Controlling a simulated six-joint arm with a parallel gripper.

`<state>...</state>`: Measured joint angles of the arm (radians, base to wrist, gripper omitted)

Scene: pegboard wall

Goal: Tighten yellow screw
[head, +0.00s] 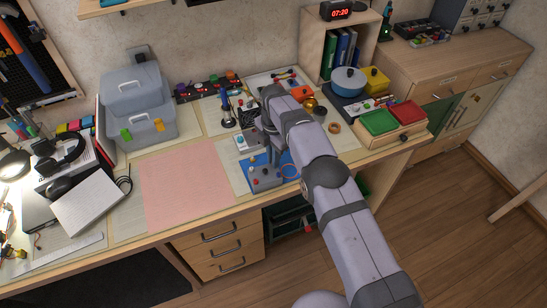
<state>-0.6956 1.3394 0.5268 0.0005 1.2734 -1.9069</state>
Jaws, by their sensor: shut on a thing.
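My gripper (276,158) points down over the workbench, beside a small grey block (264,180) with red and pale knobs on a blue mat. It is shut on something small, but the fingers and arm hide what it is. I cannot pick out the yellow screw for certain; the parts around the fingertips are too small and partly covered by my arm. A grey device with a small screen (247,139) lies just behind the gripper.
A pink mat (185,187) leaves clear room to the left. A grey toolbox (138,105) stands behind it. The bench's front edge is close.

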